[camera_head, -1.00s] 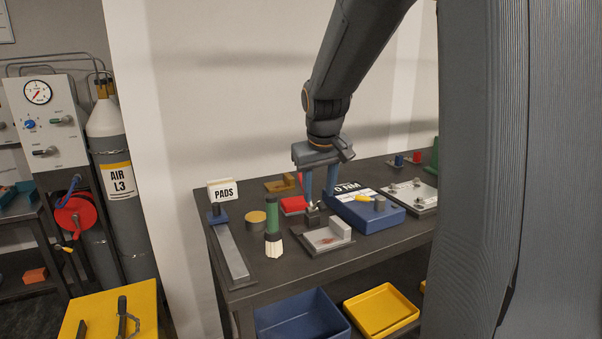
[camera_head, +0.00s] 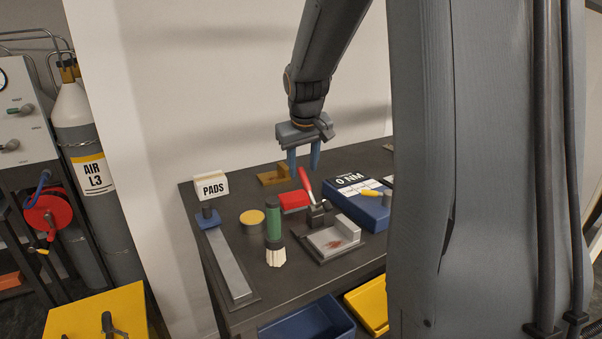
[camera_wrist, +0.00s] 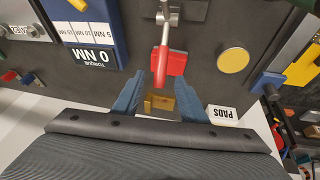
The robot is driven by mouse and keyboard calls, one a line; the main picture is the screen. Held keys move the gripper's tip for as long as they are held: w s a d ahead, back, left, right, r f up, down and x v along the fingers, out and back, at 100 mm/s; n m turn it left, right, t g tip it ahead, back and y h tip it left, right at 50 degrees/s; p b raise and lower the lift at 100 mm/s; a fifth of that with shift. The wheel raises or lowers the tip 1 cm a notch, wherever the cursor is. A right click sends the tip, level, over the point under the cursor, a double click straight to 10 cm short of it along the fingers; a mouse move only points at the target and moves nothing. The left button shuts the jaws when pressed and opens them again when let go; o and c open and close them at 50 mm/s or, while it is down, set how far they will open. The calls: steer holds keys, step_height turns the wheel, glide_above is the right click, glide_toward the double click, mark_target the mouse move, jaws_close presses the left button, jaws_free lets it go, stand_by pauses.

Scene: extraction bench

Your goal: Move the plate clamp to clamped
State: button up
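The plate clamp (camera_head: 317,212) is a dark toggle clamp on a grey plate (camera_head: 322,245) with a light L-shaped block. Its red handle (camera_head: 306,184) stands up, leaning slightly left and back. In the wrist view the red handle (camera_wrist: 161,62) points towards the gap between my fingers, and the clamp body (camera_wrist: 164,16) is at the top. My gripper (camera_head: 303,166) is above the clamp, with its two blue fingers apart and nothing held. In the wrist view my gripper (camera_wrist: 157,82) is open, with the handle's end near the fingertips; contact cannot be told.
A red block (camera_head: 291,203) lies behind the clamp. A green cylinder with a white brush end (camera_head: 272,222) and a yellow-topped tin (camera_head: 252,219) stand left. The blue torque box (camera_head: 366,212) is close on the right. The PADS holder (camera_head: 211,187) is at the far left.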

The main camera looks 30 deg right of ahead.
mark_target(303, 171)
steer(key=shift+p+x, duration=0.45)
steer(key=shift+x, duration=1.8)
jaws_close()
